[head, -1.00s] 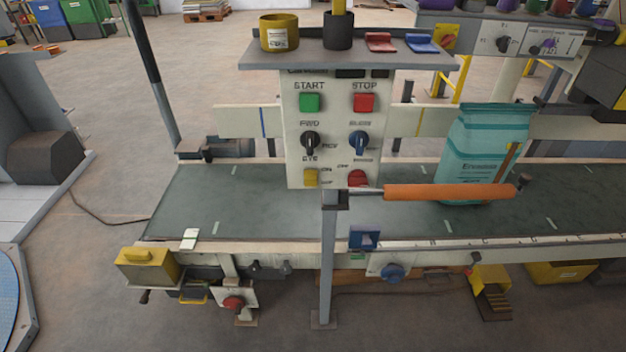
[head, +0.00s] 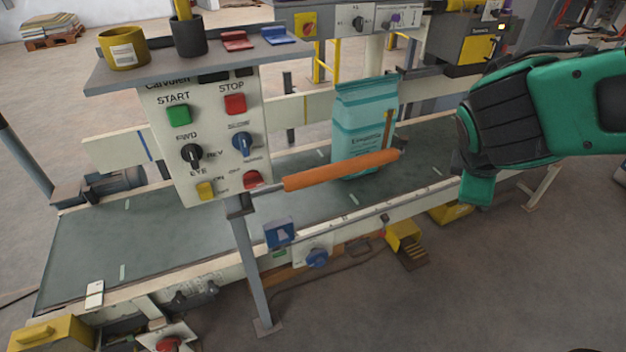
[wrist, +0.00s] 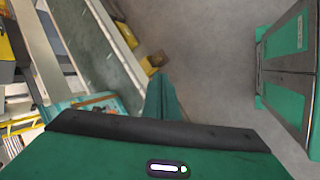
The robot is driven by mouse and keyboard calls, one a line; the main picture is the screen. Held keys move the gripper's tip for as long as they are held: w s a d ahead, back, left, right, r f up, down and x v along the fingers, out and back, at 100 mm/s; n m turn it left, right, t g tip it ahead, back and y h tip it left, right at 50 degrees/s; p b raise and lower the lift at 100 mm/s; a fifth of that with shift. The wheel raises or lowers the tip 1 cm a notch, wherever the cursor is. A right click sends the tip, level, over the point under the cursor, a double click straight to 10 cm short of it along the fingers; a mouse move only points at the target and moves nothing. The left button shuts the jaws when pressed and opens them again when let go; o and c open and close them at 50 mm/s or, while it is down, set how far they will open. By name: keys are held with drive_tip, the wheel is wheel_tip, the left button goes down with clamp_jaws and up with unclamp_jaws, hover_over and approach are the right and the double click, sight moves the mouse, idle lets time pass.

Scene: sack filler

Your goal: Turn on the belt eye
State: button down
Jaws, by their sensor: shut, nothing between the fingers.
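The belt's control panel (head: 212,135) stands on a post at the near side of the belt. A small yellow switch (head: 205,190) sits at its lower left, under the word EYE and beside ON; its position is too small to tell. A red control (head: 252,180) is to its right. My gripper (head: 477,190) is at the right in the head view, well apart from the panel and pointing down. In the wrist view, its green fingers (wrist: 163,100) are together and empty. The panel is not clearly visible in the wrist view.
An orange padded bar (head: 340,170) sticks out right from the post, between panel and gripper. A teal sack (head: 362,120) stands on the belt (head: 90,250). A shelf (head: 190,67) with a yellow cup and other items tops the panel. Floor at lower right is clear.

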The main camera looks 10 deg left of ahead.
drive_tip(key=s+a+n+t+y, duration=0.2)
drive_tip(key=a+n+t+y, duration=0.25)
drive_tip(key=a+n, duration=1.6)
drive_tip(key=s+a+n+y, duration=0.2)
drive_tip(key=s+a, duration=0.3)
drive_tip(key=a, duration=0.3)
drive_tip(key=s+a+r+n+y, duration=0.1)
drive_tip(key=s+a+n+y, duration=0.1)
drive_tip(key=s+a, duration=0.3)
drive_tip(key=s+a+n+t+y, duration=0.1)
drive_tip(key=s+a, duration=0.5)
drive_tip(key=a, duration=0.6)
drive_tip(key=shift+a+r+n+y, duration=0.15)
drive_tip(key=shift+r+n+y, duration=0.3)
drive_tip(key=shift+n, duration=0.8)
drive_tip(key=shift+w+f, duration=0.1)
drive_tip(key=shift+f, duration=0.05)
approach(205, 190)
drive_tip(key=w+a+f, duration=0.2)
drive_tip(key=w+f, duration=0.1)
drive_tip(key=shift+w+a, duration=0.25)
drive_tip(key=shift+w, duration=0.35)
